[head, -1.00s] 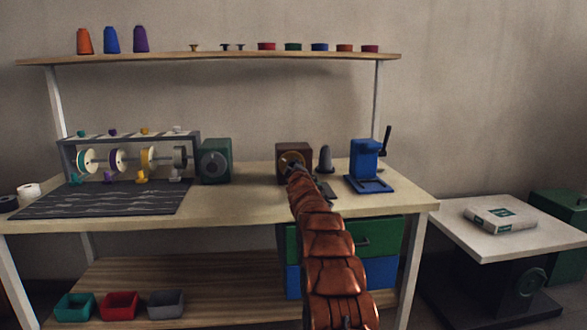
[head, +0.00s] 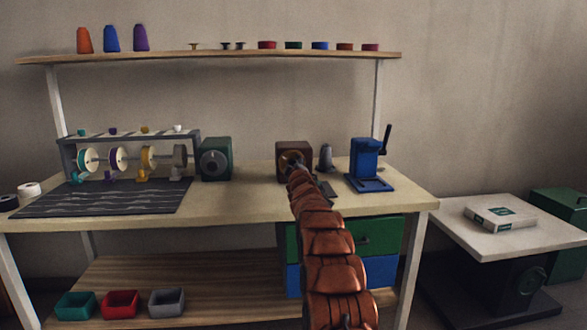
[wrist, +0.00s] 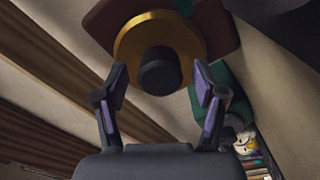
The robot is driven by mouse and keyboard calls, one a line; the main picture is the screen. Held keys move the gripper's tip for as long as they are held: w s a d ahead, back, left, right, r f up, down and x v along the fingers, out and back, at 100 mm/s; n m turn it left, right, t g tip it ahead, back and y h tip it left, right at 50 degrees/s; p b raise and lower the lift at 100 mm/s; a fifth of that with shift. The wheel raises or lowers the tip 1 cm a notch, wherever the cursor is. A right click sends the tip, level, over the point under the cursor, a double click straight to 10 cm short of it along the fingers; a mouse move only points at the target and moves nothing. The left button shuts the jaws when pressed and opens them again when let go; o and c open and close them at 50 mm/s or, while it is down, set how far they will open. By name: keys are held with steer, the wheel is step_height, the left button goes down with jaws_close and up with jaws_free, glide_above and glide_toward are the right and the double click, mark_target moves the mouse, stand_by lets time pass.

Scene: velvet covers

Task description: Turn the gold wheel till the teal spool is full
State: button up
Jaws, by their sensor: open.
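The gold wheel (wrist: 131,37) is on the front of a brown box (wrist: 218,28), with a dark round knob (wrist: 158,72) at its middle. My gripper (wrist: 160,84) is open, with one finger on each side of the knob and a visible gap to both. In the head view my gripper (head: 298,169) is in front of the brown box (head: 293,148) and hides part of the wheel. The teal spool (head: 87,160) is leftmost on the spool rack, pale with a teal edge. How full it is cannot be told at this size.
A green box (head: 216,158) with a grey dial stands beside the spool rack (head: 131,140). A grey cone (head: 326,157) and a blue crank device (head: 367,166) stand right of the brown box.

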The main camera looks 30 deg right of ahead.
steer(key=shift+a+r, duration=0.1)
steer(key=shift+s+a+r, duration=0.1)
steer(key=shift+s+r, duration=0.05)
steer(key=shift+s, duration=0.45)
steer(key=shift+s+a+f, duration=0.2)
steer(key=shift+s+a, duration=0.2)
steer(key=shift+s, duration=0.25)
steer(key=shift+r+v, duration=0.15)
steer(key=shift+v, duration=0.8)
steer(key=shift+r+v, duration=0.1)
steer(key=shift+v, duration=0.9)
steer(key=shift+s+a+f, duration=0.15)
steer(key=shift+s+f, duration=0.2)
steer(key=shift+s, duration=0.05)
